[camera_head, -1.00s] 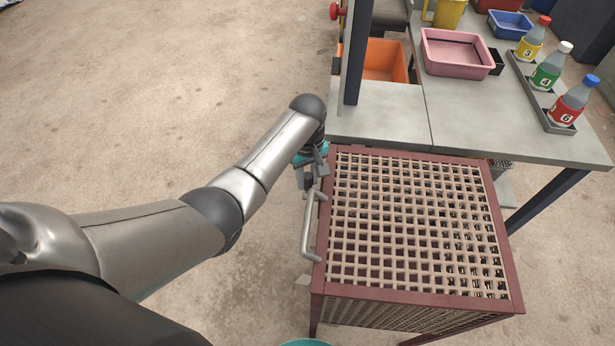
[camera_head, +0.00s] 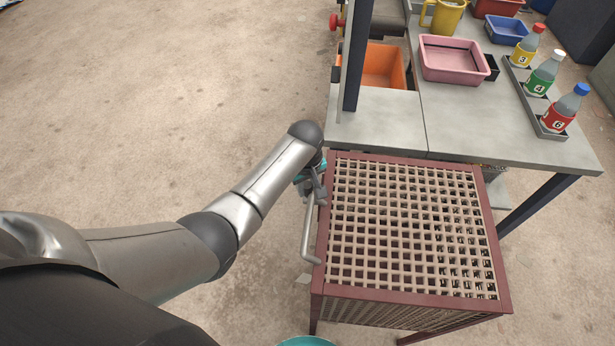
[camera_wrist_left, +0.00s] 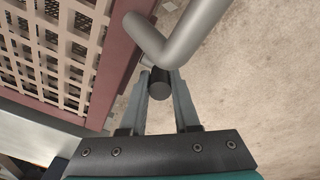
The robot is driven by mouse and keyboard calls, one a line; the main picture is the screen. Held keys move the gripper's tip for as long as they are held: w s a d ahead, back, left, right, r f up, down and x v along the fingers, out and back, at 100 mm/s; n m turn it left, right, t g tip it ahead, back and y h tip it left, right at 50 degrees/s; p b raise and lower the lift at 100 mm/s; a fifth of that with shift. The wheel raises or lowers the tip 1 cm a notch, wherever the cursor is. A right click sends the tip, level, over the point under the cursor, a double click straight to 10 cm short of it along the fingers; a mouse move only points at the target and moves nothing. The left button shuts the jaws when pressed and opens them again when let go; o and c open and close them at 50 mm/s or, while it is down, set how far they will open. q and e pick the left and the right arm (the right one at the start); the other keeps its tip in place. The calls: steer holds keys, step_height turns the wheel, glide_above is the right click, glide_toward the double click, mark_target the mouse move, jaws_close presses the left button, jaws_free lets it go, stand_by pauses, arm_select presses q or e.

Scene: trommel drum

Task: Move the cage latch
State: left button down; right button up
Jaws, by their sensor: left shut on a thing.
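The cage (camera_head: 405,228) has a beige lattice top and a dark red frame. A grey bar handle (camera_head: 307,235) runs along its left side; it also shows large in the left wrist view (camera_wrist_left: 190,32). My left gripper (camera_head: 317,192) is at the cage's left edge, by the far end of this handle. In the left wrist view, a short dark cylinder, which looks like the cage latch's knob (camera_wrist_left: 160,84), sits between my left fingers (camera_wrist_left: 161,92), which are shut on it. The rest of the latch is hidden in the head view. My right gripper is out of view.
A grey table (camera_head: 480,125) adjoins the cage's far side, with a dark post (camera_head: 356,60) near its left. On it are a pink bin (camera_head: 452,62) and several bottles in a rack (camera_head: 535,100). The floor left of the cage is open.

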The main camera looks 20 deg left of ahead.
arm_select(q)
steer(key=s+t+p, duration=0.1)
steer(key=p, duration=0.1)
steer(key=shift+s+d+t+p, duration=0.1)
steer(key=shift+s+t+p, duration=0.1)
steer(key=shift+t+p, duration=0.1)
steer(key=shift+s+f+t+p, duration=0.25)
steer(key=shift+t+p, duration=0.1)
steer(key=shift+t, duration=0.15)
steer(key=c, duration=0.9)
jaws_free()
steer(key=shift+w, duration=0.1)
steer(key=shift+d+r, duration=0.1)
steer(key=shift+r, duration=0.05)
steer(key=shift+r, duration=0.25)
steer(key=shift+d+p+v, duration=0.15)
steer(key=shift+p+v, duration=1.2)
steer(key=shift+v, duration=2.3)
steer(key=shift+d+p+v, duration=0.1)
steer(key=shift+p+v, duration=1.25)
steer(key=shift+v, duration=2.25)
